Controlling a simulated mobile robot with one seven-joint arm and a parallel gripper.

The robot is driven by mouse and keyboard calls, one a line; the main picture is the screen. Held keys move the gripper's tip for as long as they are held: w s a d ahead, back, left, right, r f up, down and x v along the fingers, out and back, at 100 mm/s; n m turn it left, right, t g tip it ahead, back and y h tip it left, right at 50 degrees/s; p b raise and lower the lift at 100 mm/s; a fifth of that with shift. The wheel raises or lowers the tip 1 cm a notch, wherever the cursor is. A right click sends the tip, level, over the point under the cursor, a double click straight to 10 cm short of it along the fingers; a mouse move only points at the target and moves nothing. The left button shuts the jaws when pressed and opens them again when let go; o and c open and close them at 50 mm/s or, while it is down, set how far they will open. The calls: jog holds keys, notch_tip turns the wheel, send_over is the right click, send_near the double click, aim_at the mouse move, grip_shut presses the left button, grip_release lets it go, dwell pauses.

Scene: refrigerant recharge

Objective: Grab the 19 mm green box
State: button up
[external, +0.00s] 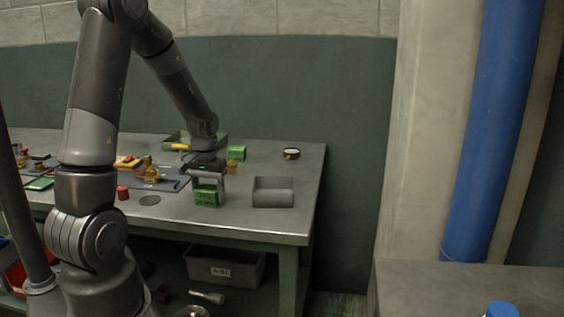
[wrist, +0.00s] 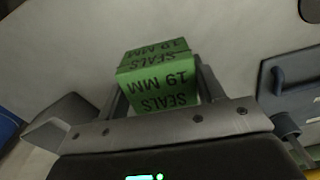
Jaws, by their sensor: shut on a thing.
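The green box (wrist: 157,80) is marked "SEALS 19 MM" in black letters and sits between the two fingers of my gripper (wrist: 160,92) in the wrist view. In the external view the green box (external: 206,195) is below my gripper (external: 207,180), near the table's front edge. My gripper is shut on it. I cannot tell whether the box is touching the table or slightly above it. A second green box (external: 236,153) stands farther back on the table, and its label is too small to read.
An open grey bin (external: 273,198) stands just right of the held box. A green tray (external: 178,140) is at the back, a small round item (external: 291,153) at the back right. A red cylinder (external: 123,193) and a flat grey disc (external: 150,200) lie to the left. The table's right corner is clear.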

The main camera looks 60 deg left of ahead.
jog(key=shift+c, duration=0.9)
jog(key=shift+r, duration=0.15)
